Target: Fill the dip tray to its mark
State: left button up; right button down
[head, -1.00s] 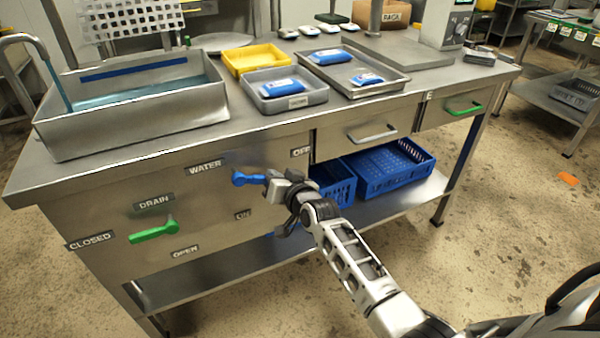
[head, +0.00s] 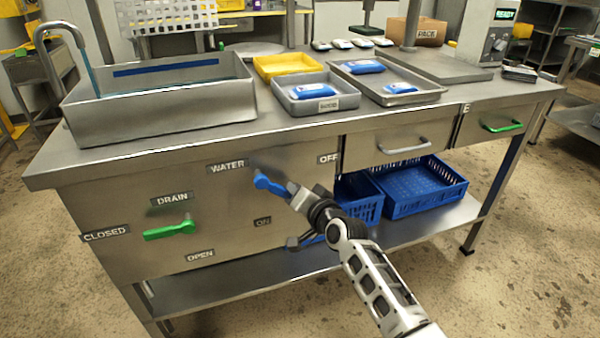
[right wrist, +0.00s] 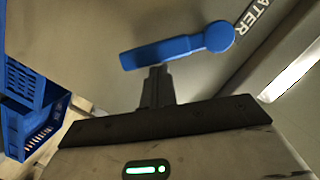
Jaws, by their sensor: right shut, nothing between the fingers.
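The steel dip tray (head: 160,112) stands at the bench's left, with a blue band (head: 165,67) on its inner back wall. Blue water runs into it from a bent tap (head: 48,35); the water surface shows below the band. The blue water lever (head: 270,185) on the front panel slants down to the right, between the OFF label (head: 328,158) and the ON label (head: 263,222). My right gripper (head: 293,190) is shut and empty at the lever's free end. In the right wrist view its fingertips (right wrist: 158,72) meet the lever's edge (right wrist: 170,52); contact is not certain. My left gripper is out of view.
A green drain lever (head: 170,230) points toward the CLOSED side. A yellow tray (head: 285,65), a grey tray (head: 330,103) and a steel tray (head: 420,98) stand right of the dip tray. Blue crates (head: 420,188) sit on the shelf below.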

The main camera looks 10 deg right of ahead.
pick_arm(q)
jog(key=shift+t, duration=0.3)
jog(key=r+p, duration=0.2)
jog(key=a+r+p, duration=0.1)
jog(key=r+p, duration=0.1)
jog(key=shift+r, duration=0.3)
pick_arm(e)
jog(key=s+d+r, duration=0.4)
jog(key=s+d, duration=0.2)
jog(key=s, duration=0.3)
jog(key=shift+r, duration=0.4)
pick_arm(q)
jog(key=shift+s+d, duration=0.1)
pick_arm(e)
jog(key=shift+a, duration=0.1)
dwell(4.0)
